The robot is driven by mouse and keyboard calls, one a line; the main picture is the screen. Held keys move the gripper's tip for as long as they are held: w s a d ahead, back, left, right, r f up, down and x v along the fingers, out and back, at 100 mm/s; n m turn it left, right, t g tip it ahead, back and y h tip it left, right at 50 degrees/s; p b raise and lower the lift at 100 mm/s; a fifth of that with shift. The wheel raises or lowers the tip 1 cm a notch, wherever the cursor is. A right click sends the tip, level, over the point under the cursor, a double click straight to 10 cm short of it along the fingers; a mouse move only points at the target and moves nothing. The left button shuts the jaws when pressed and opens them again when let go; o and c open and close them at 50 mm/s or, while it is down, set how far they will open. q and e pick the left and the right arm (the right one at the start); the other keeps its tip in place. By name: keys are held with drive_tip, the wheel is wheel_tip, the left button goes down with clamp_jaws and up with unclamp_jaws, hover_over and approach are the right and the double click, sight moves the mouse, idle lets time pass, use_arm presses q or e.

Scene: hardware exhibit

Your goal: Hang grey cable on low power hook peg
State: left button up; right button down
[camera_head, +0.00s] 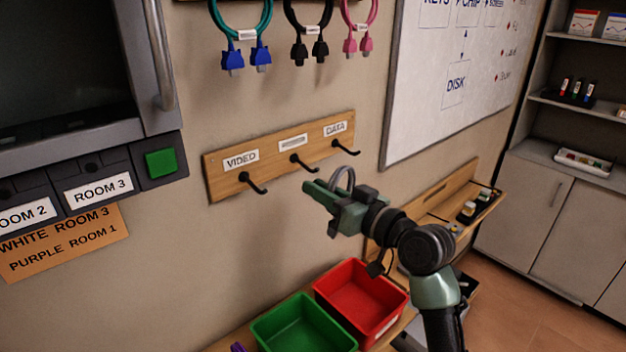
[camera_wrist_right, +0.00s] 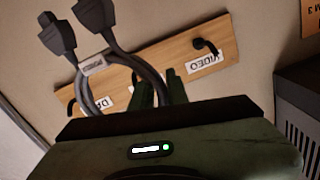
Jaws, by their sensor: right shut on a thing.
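The low wooden hook board (camera_head: 222,187) on the wall carries three black pegs. The left one (camera_head: 253,183) is under VIDEO and the right one (camera_head: 346,148) is under DATA. The middle peg (camera_head: 303,163) is under a label too small to read. My right gripper (camera_head: 318,192) is shut on the grey cable (camera_head: 347,176), just in front of and below the middle peg. The cable loop rises above the fingers, off the pegs. In the right wrist view its two dark grey connectors (camera_wrist_right: 57,35) show, with the fingers (camera_wrist_right: 160,92) across the loop. My left gripper is not in view.
Blue-green, black and pink cables (camera_head: 307,30) hang on the rack above. A green bin (camera_head: 304,325) and a red bin (camera_head: 361,297) stand below. A wooden shelf (camera_head: 440,205) juts out at right. A monitor cabinet (camera_head: 160,110) is at left.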

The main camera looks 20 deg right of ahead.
approach(279, 174)
drive_tip(key=shift+w+a+r, duration=0.3)
drive_tip(key=shift+w+a, duration=0.05)
drive_tip(key=shift+w, duration=0.4)
drive_tip(key=shift+w+a+r, duration=0.3)
drive_tip(key=shift+w+a, duration=0.1)
drive_tip(key=shift+w, duration=0.35)
drive_tip(key=shift+w+a+r, duration=0.3)
drive_tip(key=shift+w+a, duration=0.05)
drive_tip(key=shift+w, duration=0.4)
drive_tip(key=shift+w+a+f+b, duration=0.15)
drive_tip(key=shift+w+f+b, duration=0.45)
drive_tip(key=shift+f+b, duration=0.35)
